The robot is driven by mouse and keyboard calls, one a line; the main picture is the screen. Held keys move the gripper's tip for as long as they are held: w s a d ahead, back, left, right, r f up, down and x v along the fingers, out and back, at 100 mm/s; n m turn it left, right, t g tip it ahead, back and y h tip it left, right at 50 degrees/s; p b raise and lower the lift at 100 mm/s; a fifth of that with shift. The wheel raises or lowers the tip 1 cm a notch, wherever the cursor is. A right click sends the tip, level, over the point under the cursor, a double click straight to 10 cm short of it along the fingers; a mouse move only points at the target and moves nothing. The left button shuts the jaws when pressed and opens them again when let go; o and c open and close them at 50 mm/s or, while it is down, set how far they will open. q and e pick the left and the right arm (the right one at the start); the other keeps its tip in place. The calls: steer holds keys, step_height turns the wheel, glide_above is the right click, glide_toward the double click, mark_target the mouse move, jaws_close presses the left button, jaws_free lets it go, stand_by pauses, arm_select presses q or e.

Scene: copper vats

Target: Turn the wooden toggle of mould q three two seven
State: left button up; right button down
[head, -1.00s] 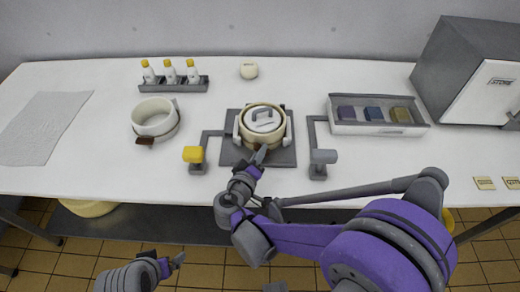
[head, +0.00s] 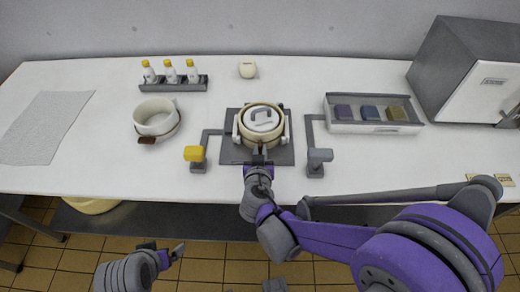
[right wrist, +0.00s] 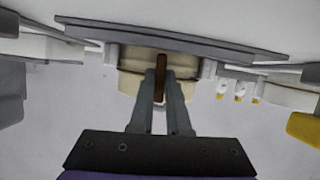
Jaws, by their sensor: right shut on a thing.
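A round cream mould (head: 247,137) with a grey handle on its lid sits on a dark grey plate (head: 229,153) in the middle of the table. Its brown wooden toggle (right wrist: 164,72) points at my right gripper in the right wrist view. My right gripper (head: 259,160) reaches in at the mould's front edge; its fingers (right wrist: 160,95) are shut on the toggle, one on each side. I can read no number on the mould. My left gripper (head: 164,251) is in front of the table, its fingers apart and empty.
A yellow block (head: 194,154) and a grey block (head: 320,156) on bent arms flank the plate. Bottles (head: 171,74), a tray (head: 345,126) and a grey cabinet (head: 440,60) stand behind.

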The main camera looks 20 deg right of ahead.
steer(key=shift+m, duration=0.3)
stand_by(0.4)
steer(key=c, duration=1.2)
jaws_free()
steer(key=shift+o, duration=0.2)
steer(key=p+v, duration=0.1)
steer(key=v, duration=0.9)
steer(key=shift+s+d+r+p, duration=0.15)
steer(key=shift+s+r+p, duration=0.05)
steer(key=shift+s+p, duration=0.2)
